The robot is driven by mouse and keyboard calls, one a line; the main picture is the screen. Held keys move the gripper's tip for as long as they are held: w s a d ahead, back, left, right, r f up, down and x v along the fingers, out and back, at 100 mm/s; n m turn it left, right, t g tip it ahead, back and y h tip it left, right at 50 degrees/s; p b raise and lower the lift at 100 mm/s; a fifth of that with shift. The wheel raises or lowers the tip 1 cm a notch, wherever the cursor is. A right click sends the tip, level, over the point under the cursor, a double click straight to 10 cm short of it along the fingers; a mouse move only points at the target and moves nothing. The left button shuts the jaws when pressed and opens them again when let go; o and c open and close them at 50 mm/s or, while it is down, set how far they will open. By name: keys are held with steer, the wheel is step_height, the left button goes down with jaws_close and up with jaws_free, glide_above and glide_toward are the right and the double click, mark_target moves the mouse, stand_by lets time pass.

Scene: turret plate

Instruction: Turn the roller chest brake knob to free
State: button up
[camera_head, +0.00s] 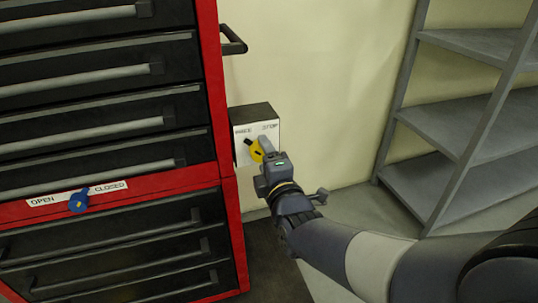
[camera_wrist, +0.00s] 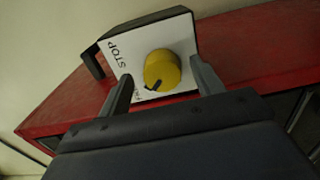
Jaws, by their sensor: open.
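The yellow brake knob (camera_head: 257,153) is on the white face of a dark box (camera_head: 253,112) at the chest's right side. The face reads FREE at left and STOP at right. The knob's black pointer is turned up and left, toward FREE. In the wrist view the knob (camera_wrist: 161,66) shows whole, its black pointer toward the partly hidden lower label and away from STOP. My gripper (camera_head: 266,148) is open at the knob. In the wrist view its fingers (camera_wrist: 161,70) stand on either side of the knob, with a visible gap at the left finger; contact is unclear at the right.
The red roller chest (camera_head: 212,85) with black drawers fills the left. A blue knob (camera_head: 79,201) sits between OPEN and CLOSED labels on it. A black side handle (camera_head: 234,40) juts out above the box. Grey shelves (camera_head: 465,120) stand at right.

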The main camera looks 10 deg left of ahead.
steer(key=p+v, duration=0.1)
steer(key=v, duration=0.9)
steer(key=shift+d+p, duration=0.2)
steer(key=shift+p, duration=0.2)
steer(key=b+x, duration=0.2)
steer(key=x, duration=0.8)
steer(key=shift+w+a, duration=0.25)
steer(key=shift+a, duration=0.15)
steer(key=shift+s, duration=0.1)
